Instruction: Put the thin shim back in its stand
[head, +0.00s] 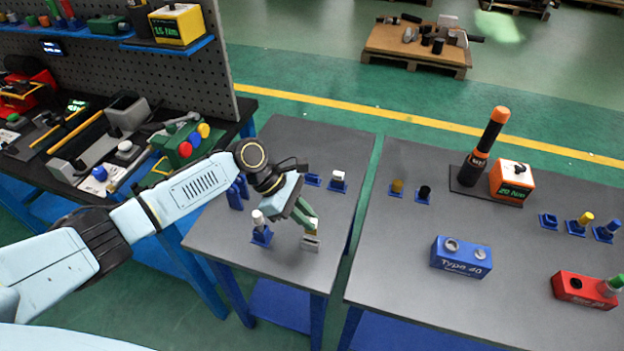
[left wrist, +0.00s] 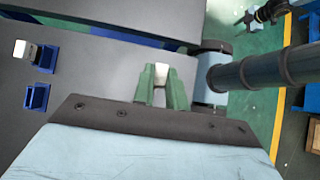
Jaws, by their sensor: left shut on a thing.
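My left gripper (head: 306,220) is shut on the thin shim (head: 311,242), a small pale grey piece with a whitish top. It hangs between the green fingers over the front right of the left table. In the left wrist view the pale top of the shim (left wrist: 160,75) shows between the fingers. An empty blue stand (head: 312,180) is farther back on that table, and it also shows in the left wrist view (left wrist: 38,97). Beside it a blue stand (head: 338,187) holds a white-topped block. My right gripper is not in view.
A blue stand (head: 262,238) with a white-topped pin stands just left of my gripper. Another blue stand (head: 236,196) is partly behind my arm. The right table (head: 400,260), across a narrow gap, bears several stands, a blue block (head: 461,258) and a red block (head: 578,291).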

